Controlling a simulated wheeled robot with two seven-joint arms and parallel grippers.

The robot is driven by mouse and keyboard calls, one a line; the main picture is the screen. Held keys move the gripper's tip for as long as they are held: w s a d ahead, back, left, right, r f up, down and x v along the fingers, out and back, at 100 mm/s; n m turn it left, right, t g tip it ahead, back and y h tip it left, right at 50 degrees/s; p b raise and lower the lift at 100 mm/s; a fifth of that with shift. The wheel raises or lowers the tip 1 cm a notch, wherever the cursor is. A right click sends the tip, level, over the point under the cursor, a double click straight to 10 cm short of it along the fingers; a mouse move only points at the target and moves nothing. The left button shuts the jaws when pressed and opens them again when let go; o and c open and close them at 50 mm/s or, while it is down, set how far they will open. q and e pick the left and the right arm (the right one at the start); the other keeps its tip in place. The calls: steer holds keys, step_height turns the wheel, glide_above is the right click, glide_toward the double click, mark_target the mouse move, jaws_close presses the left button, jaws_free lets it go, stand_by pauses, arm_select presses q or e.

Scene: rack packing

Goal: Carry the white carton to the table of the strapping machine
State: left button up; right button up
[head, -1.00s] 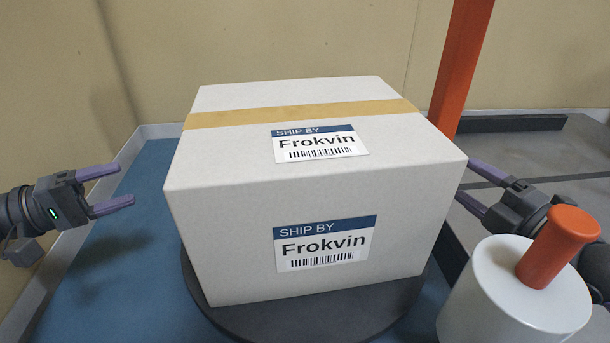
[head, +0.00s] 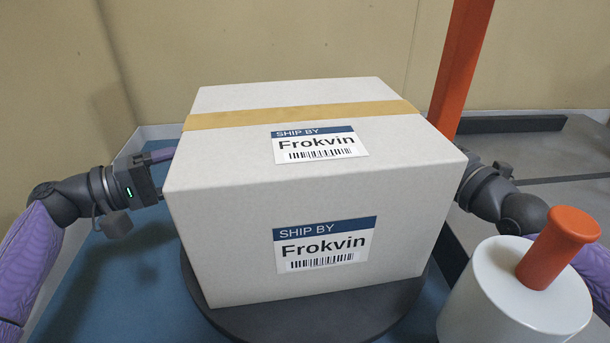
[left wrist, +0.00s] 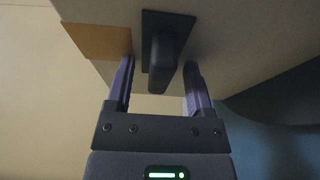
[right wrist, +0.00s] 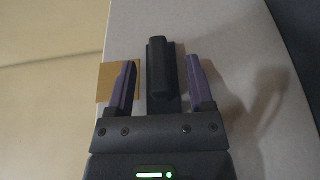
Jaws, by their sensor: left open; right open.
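The white carton (head: 230,230) sits on a dark round turntable (head: 330,325), with tan tape across its top and "Frokvin" labels on its top and front. My left gripper (left wrist: 155,85) is at the carton's left side, open, with its purple fingers on both sides of a black handle (left wrist: 162,60). My right gripper (right wrist: 162,85) is at the right side, open, with its fingers on both sides of another black handle (right wrist: 160,72). In the head view the carton hides most of both grippers' fingers.
A white cylinder (head: 490,305) with an orange knob (head: 560,245) stands at the front right, close to my right arm. An orange post (head: 460,65) rises behind the carton at right. The blue surface (head: 150,285) is clear at left. A beige wall closes the back.

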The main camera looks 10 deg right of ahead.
arm_select(q)
jaws_close()
arm_select(e)
jaws_close()
arm_select(q)
steer(key=shift+f, duration=0.1)
arm_select(e)
steer(key=shift+f, duration=0.1)
stand_by(0.8)
